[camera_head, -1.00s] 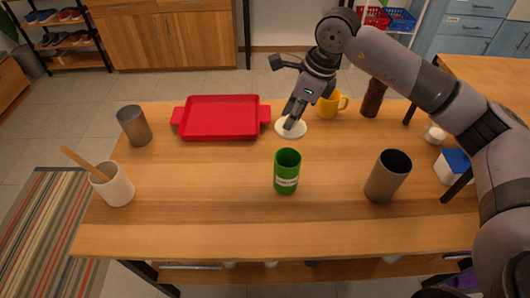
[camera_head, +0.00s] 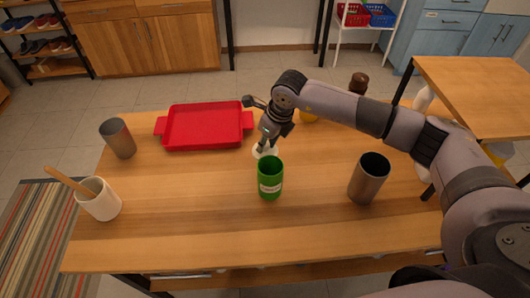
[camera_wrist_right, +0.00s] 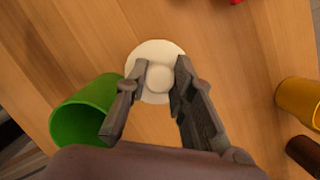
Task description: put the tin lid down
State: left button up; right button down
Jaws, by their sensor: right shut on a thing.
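The tin lid is a white round disc with a raised knob, in the head view (camera_head: 261,154) just behind the green tin (camera_head: 270,180). It also shows in the right wrist view (camera_wrist_right: 146,52). My right gripper (camera_head: 267,144) points down at the lid and is shut on its knob; the fingers (camera_wrist_right: 161,72) stand on both sides of the knob. The green tin stands upright with its top open and a pale label on its front. I cannot tell whether the lid touches the table. My left gripper is not in view.
A red tray (camera_head: 204,127) lies behind left. Metal cups stand left (camera_head: 118,139) and right (camera_head: 369,181). A white crock (camera_head: 98,201) with a wooden spoon is front left. A yellow mug (camera_head: 308,118) and dark mill (camera_head: 358,84) are behind my arm. The table's front is clear.

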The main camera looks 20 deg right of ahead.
aim_at(268, 151)
notch_tip(268, 151, down, 6)
jog(key=shift+f+p, duration=0.1)
jog(key=shift+p, duration=0.3)
